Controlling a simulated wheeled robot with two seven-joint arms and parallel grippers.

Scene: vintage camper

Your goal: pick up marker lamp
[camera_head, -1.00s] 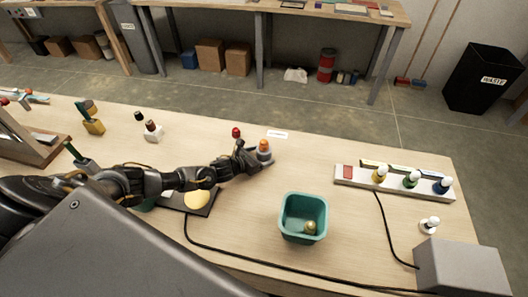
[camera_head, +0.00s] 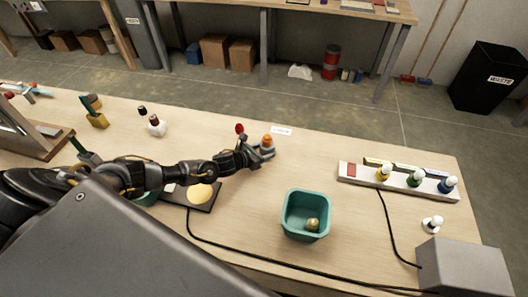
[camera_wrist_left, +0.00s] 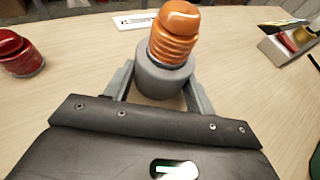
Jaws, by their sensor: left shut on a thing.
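The marker lamp (camera_head: 267,141) has an orange ribbed top on a grey round base and stands upright near the far edge of the bench. In the left wrist view the lamp (camera_wrist_left: 174,35) is large, with its grey base between the two fingers. My left gripper (camera_head: 263,153) is shut on that base, and it also shows in the left wrist view (camera_wrist_left: 162,88). The base looks at or very near the bench top; I cannot tell if it is clear of it. My right gripper is not in view.
A red-topped lamp (camera_head: 239,129) stands just left of my gripper. A teal bin (camera_head: 306,215) with a small brass bulb is in front. A white strip with coloured bulbs (camera_head: 350,172) lies to the right. A black cable crosses the front. Bare bench lies between the lamp and strip.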

